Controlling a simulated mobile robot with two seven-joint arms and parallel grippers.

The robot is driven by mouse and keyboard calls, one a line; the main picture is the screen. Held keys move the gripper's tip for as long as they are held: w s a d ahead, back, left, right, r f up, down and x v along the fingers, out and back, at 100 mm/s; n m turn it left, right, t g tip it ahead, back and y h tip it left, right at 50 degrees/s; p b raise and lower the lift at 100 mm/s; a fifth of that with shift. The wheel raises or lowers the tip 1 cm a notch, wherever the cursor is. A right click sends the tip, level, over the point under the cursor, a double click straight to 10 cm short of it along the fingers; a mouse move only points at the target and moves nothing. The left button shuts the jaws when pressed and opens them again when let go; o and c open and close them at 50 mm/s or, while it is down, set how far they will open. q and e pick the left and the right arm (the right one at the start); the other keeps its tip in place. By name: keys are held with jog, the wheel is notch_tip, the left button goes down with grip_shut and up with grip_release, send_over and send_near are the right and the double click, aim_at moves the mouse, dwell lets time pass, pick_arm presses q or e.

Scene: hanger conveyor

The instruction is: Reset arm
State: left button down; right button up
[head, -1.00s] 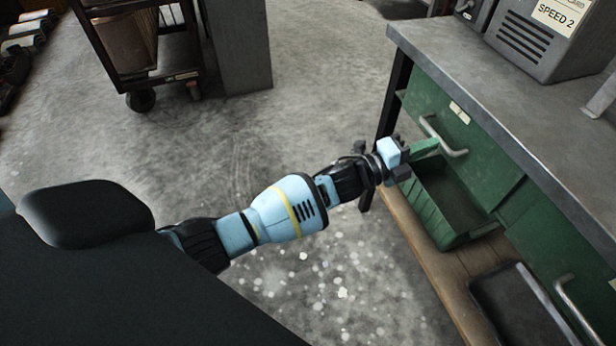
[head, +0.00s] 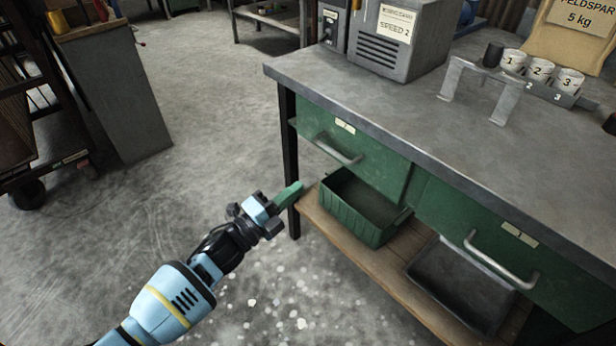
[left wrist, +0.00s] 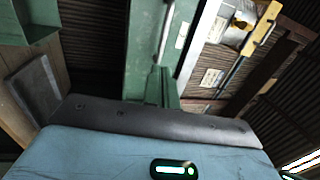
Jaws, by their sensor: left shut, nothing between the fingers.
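My left gripper (head: 288,194) reaches in from the lower left in the head view, with its green fingers shut and empty. It is over the floor, beside the left front leg of the workbench (head: 450,100). A green drawer (head: 350,150) with a metal handle is just beyond it. In the left wrist view the green fingers (left wrist: 161,87) show as one narrow strip pointing up, with a green drawer front behind. My right gripper is in neither view.
A green open bin (head: 365,232) and a dark tray (head: 455,285) sit on the wooden lower shelf (head: 345,243). On the benchtop are a grey machine (head: 395,40), a metal stand (head: 485,85) and numbered cups (head: 540,68). Bare floor (head: 190,100) is on the left.

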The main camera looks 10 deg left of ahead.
pick_arm(q)
jog(key=shift+v, duration=1.75)
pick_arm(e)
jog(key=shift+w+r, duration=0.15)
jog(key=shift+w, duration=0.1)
pick_arm(q)
jog(key=shift+s+r, duration=0.1)
